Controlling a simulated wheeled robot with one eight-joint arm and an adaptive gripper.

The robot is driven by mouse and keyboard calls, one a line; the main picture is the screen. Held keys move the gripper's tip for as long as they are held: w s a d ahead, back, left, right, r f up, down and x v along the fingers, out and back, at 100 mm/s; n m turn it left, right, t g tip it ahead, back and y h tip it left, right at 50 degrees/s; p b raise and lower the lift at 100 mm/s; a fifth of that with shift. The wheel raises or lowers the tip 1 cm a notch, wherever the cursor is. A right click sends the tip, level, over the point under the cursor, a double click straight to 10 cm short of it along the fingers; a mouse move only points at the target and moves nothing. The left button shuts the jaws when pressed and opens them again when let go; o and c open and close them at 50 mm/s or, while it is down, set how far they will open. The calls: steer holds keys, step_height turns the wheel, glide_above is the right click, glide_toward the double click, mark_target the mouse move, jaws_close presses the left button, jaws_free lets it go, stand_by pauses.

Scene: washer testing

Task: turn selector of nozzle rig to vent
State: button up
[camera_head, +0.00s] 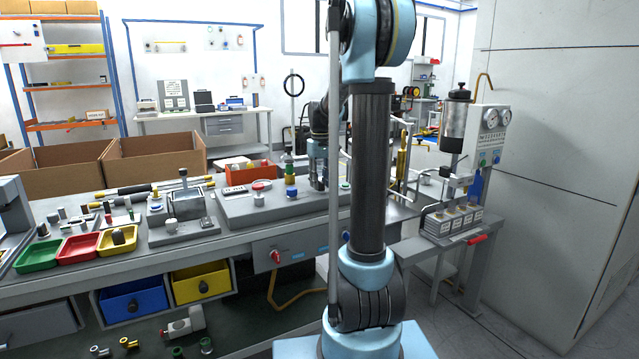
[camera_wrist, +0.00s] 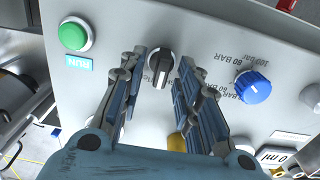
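In the wrist view, a black selector knob (camera_wrist: 160,66) sits on a light grey panel (camera_wrist: 225,30). A pale mark shows toward the knob's lower end. Lettering beside it is partly covered and I cannot read it. My gripper (camera_wrist: 162,62) is open, with one finger on each side of the knob and a gap on both sides. In the head view my gripper (camera_head: 318,166) points down over the grey box (camera_head: 262,208) on the bench. My arm hides part of that box, and the selector cannot be made out there.
A green button (camera_wrist: 74,34) with a RUN label is left of the selector, and a blue knob (camera_wrist: 253,86) with bar markings is to its right. In the head view, a vise-like fixture (camera_head: 184,210) and coloured trays (camera_head: 118,240) stand left along the bench.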

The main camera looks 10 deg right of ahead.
steer(key=shift+r, duration=0.1)
step_height(320, 180, up, 12)
stand_by(0.5)
